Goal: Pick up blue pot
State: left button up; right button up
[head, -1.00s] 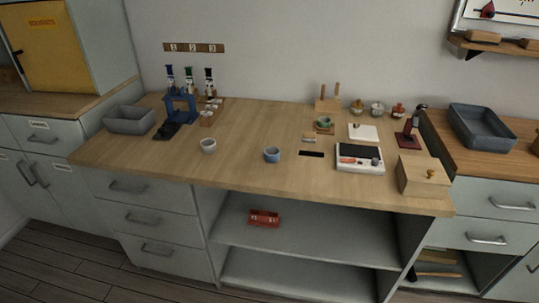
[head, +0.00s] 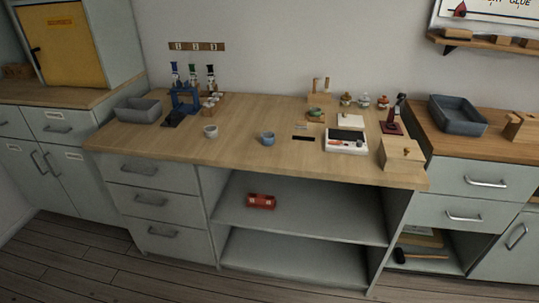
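The blue pot (head: 268,138) is a small round blue-grey vessel. It stands upright on the wooden worktop (head: 240,155), near the front edge and about the middle. A similar pale grey-white pot (head: 211,131) stands to its left, apart from it. Neither of my grippers is in the head view, and nothing touches the blue pot.
A white device (head: 346,144) and a wooden box (head: 401,153) stand to the right. A blue rack with bottles (head: 184,98) and a grey tray (head: 138,111) are at the left. A red object (head: 261,201) lies on the shelf below. Worktop around the pot is clear.

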aim_at(267, 137)
jog(key=u, duration=0.6)
jog(key=i, duration=0.6)
jog(key=u, duration=0.15)
